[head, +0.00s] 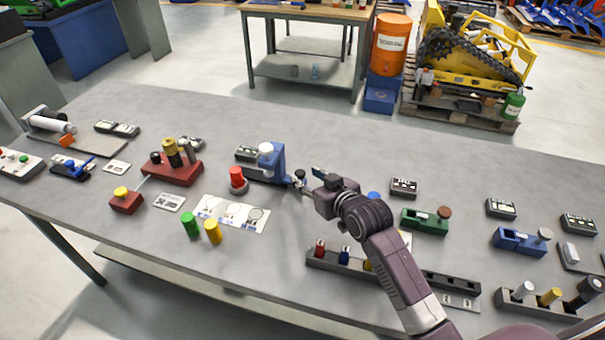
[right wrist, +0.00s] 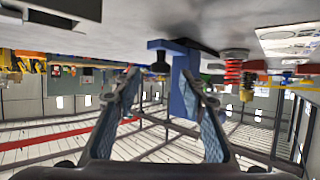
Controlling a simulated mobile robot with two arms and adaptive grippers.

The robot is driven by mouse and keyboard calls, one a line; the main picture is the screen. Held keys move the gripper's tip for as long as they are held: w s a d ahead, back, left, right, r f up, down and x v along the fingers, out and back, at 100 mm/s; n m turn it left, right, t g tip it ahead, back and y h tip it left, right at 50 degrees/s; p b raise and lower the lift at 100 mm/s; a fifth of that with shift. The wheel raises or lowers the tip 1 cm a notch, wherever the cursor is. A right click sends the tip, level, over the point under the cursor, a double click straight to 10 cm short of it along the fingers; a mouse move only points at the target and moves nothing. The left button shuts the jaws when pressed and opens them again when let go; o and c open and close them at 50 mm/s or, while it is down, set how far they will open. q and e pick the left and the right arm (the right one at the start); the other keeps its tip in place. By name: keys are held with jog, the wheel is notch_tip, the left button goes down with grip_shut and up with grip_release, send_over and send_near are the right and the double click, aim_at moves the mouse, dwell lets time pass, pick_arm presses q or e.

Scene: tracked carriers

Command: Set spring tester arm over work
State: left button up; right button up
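The blue spring tester (head: 278,158) stands on the table left of my right gripper, with a pale round top piece. A dark knob (head: 299,174) is at its right side. My right gripper (head: 309,183) is close to this knob. In the right wrist view, which looks upside down, its fingers (right wrist: 160,78) are spread with the black knob (right wrist: 160,66) showing between the tips. The tester's blue post (right wrist: 183,88) is partly hidden by one finger. I cannot tell whether anything touches. A red spring-like piece (head: 237,179) stands left of the tester. My left gripper is out of view.
A white sheet with circles (head: 243,217) lies in front of the tester, with green (head: 190,224) and yellow (head: 212,231) cylinders beside it. A red fixture (head: 178,172) stands left. A dark rack (head: 325,261) lies under my right arm. The table's back strip is clear.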

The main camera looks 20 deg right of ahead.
aim_at(301, 174)
jog(key=shift+x, duration=1.55)
grip_shut()
jog(key=shift+a, duration=0.1)
